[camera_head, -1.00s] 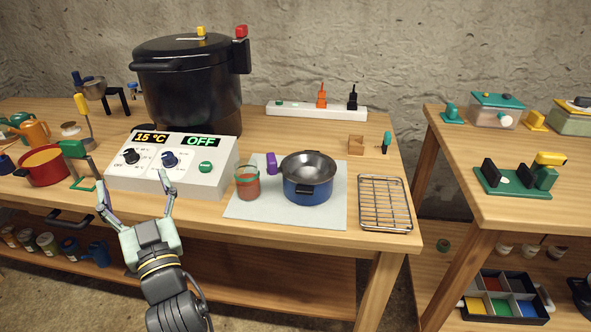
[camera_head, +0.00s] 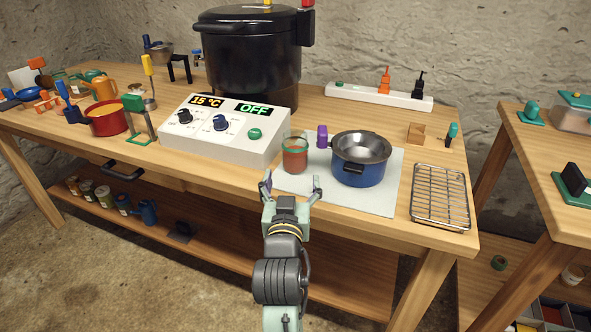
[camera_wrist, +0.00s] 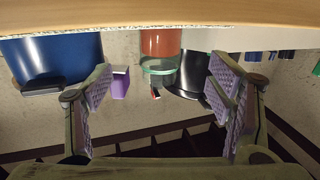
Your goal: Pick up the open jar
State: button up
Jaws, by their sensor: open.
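The open jar (camera_head: 295,158) is clear glass with red contents and a green band near its top, and no lid shows on it. It stands upright at the left edge of a pale mat (camera_head: 378,199), near the table's front. My gripper (camera_head: 291,183) is open and empty, just in front of the jar and apart from it. In the wrist view, which is upside down, the jar (camera_wrist: 160,43) shows ahead between the spread fingers of my gripper (camera_wrist: 160,82).
A blue pot (camera_head: 359,172) stands close right of the jar, with a purple item (camera_head: 322,136) behind. A control box (camera_head: 226,132) reading OFF is at left, a black canner (camera_head: 250,62) behind it. A wire rack (camera_head: 440,197) lies at right.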

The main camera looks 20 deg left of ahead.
aim_at(294, 161)
jog(key=shift+w+a+f+b, duration=0.1)
jog(key=shift+f+b, duration=0.2)
jog(key=shift+b, duration=0.85)
jog(key=w, duration=0.1)
jog(key=p, duration=0.1)
jog(key=w, duration=0.1)
jog(key=shift+w+a+r, duration=0.3)
jog(key=shift+a+r, duration=0.05)
jog(key=shift+r, duration=0.05)
jog(key=shift+p+x, duration=0.85)
jog(key=shift+x, duration=1.85)
jog(key=shift+f, duration=0.1)
jog(key=shift+c, duration=0.4)
jog(key=c, duration=1.2)
jog(key=shift+c, duration=0.4)
